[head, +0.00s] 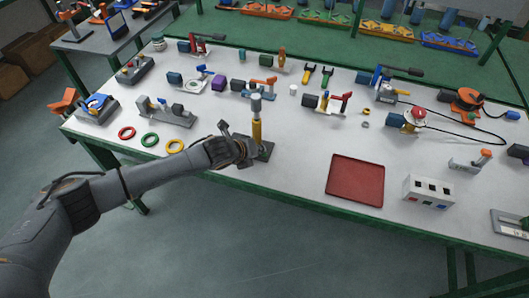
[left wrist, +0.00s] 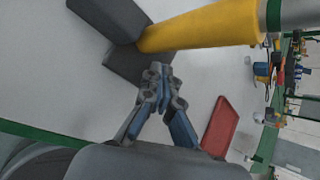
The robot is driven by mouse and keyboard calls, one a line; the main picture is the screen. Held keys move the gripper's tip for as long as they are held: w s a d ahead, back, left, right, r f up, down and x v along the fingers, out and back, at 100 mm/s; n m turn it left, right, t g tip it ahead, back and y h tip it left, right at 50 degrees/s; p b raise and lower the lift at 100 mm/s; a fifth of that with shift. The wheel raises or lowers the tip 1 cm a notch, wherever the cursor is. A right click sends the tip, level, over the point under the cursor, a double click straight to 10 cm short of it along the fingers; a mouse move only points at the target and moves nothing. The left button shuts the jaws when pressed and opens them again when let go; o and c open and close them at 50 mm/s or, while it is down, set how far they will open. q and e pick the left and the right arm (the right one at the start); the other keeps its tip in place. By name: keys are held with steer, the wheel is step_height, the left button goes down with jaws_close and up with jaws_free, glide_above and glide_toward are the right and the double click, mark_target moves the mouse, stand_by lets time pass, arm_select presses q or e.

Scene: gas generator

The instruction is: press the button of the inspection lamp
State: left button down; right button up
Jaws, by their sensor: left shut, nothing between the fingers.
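The inspection lamp looks to be the upright yellow post (head: 257,132) with a grey head, standing on a dark flat base (head: 266,151) near the front of the table. In the left wrist view its yellow body (left wrist: 200,30) runs sideways across the top, with the dark base (left wrist: 135,62) at its left end. I cannot make out its button. My left gripper (head: 243,151) is shut and empty, just left of the lamp's lower part. In the left wrist view its fingertips (left wrist: 158,72) are together close below the yellow body; I cannot tell whether they touch. My right gripper is not in view.
A red tray (head: 355,181) and a white box with slots (head: 428,191) lie to the right. Red, green and yellow rings (head: 150,140) lie to the left. Several tools and fixtures fill the back of the white table (head: 300,170). Free tabletop separates the lamp and tray.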

arm_select(q)
steer(key=shift+r+p, duration=0.5)
steer(key=shift+r, duration=0.05)
steer(key=shift+r, duration=0.1)
step_height(320, 180, up, 6)
steer(key=p, duration=0.5)
steer(key=shift+p, duration=0.4)
